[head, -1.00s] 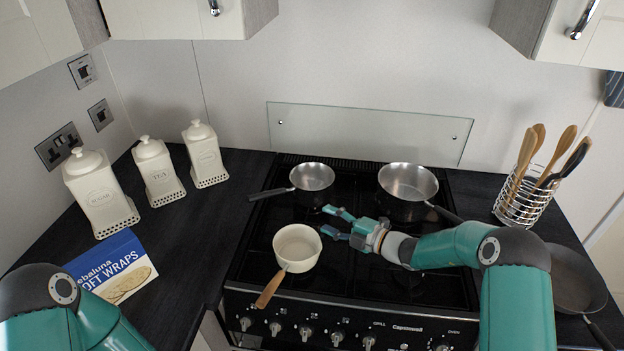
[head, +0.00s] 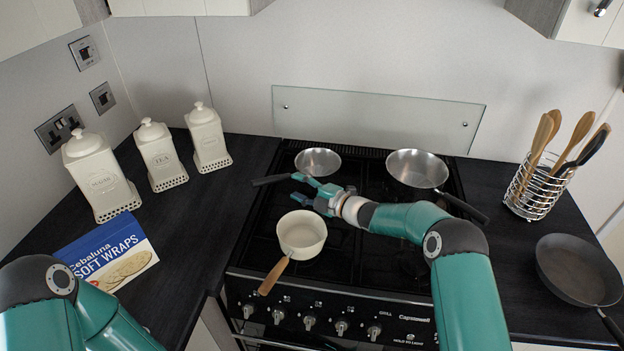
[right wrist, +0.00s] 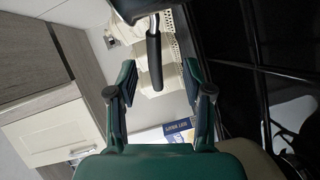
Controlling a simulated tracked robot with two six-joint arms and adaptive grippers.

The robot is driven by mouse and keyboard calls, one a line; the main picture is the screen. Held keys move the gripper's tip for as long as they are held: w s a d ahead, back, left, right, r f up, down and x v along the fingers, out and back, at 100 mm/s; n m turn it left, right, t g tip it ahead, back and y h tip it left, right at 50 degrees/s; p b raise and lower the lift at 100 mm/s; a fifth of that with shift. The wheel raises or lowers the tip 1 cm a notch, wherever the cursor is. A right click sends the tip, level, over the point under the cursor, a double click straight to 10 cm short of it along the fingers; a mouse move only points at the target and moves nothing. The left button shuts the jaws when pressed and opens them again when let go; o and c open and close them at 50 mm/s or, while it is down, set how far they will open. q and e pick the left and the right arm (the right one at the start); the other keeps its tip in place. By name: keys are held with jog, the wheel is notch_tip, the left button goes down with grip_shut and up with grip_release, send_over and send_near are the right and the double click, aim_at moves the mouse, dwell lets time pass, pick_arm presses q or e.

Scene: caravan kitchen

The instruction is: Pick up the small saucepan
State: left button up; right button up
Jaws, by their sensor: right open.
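The small steel saucepan (head: 318,160) stands on the back left of the hob, its black handle (head: 271,180) pointing left and toward the front. My right gripper (head: 297,189) is open and empty, just in front of the saucepan and close to the handle's right part. In the right wrist view the black handle (right wrist: 154,62) hangs from the dark pan edge and shows between the two spread fingers, apart from both. My left arm shows at the lower left of the head view, but its gripper is out of view.
A cream pan (head: 302,234) with a wooden handle stands in front of my right gripper. A larger steel saucepan (head: 417,168) is at the back right. A frying pan (head: 577,268) and utensil holder (head: 533,192) stand right. Canisters (head: 161,156) and a wraps box (head: 108,254) stand left.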

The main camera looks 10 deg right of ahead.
aim_at(284, 179)
jog(key=shift+r+b+x, duration=0.15)
jog(key=shift+b+x, duration=0.05)
jog(key=shift+x, duration=1)
jog(key=shift+r+b+x, duration=0.15)
jog(key=shift+b+x, duration=0.05)
jog(key=shift+x, duration=1)
jog(key=shift+s+a, duration=0.1)
grip_shut()
